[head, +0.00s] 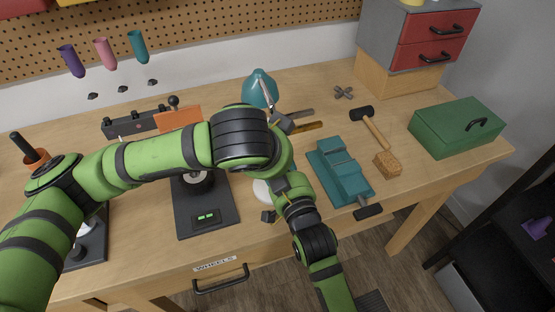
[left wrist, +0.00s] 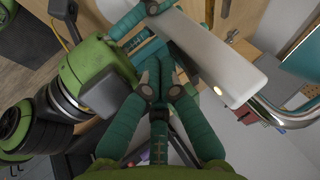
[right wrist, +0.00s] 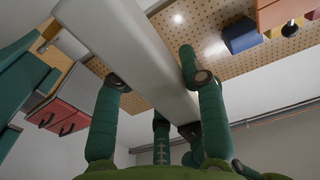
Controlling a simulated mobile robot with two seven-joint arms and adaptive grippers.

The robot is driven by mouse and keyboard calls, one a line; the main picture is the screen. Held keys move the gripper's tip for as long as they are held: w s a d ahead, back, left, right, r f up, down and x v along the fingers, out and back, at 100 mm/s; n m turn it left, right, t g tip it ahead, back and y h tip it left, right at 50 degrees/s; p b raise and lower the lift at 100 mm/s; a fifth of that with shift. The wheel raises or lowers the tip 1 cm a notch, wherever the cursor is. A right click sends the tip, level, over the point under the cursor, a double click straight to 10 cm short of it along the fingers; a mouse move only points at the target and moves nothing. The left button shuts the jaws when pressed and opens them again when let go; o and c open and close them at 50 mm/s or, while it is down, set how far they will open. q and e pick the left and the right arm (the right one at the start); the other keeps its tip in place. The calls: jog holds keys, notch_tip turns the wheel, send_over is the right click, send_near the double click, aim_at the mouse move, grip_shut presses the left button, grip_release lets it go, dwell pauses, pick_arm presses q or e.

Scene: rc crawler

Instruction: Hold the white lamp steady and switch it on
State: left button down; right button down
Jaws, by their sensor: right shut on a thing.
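The white lamp is mostly covered by my arms in the head view. A piece of its round white base (head: 261,191) shows under them, and a teal shade (head: 260,88) stands above. Its long white bar crosses the left wrist view (left wrist: 212,52) and the right wrist view (right wrist: 135,50). A small warm light spot glows on the bar's edge in the left wrist view. My right gripper (right wrist: 155,80) is shut on the bar, one finger on each side. My left gripper (left wrist: 165,90) has its fingertips together, empty, close beside the bar; contact cannot be told.
A teal vise (head: 340,172), a hammer (head: 371,125) and a green toolbox (head: 457,127) lie to the right. A black stand (head: 207,220) with green lights is left of the lamp base. The red-drawer cabinet (head: 425,40) stands at the back right.

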pick_arm(q)
jog(key=shift+r, duration=0.4)
jog(key=s+f+v, duration=0.1)
jog(key=s+v, duration=0.1)
jog(key=v, duration=0.7)
jog(key=shift+s+d+r, duration=0.15)
jog(key=shift+d+r, duration=0.05)
jog(key=shift+r, duration=0.1)
pick_arm(e)
jog(key=c, duration=0.6)
grip_release()
jog(key=shift+c, duration=0.2)
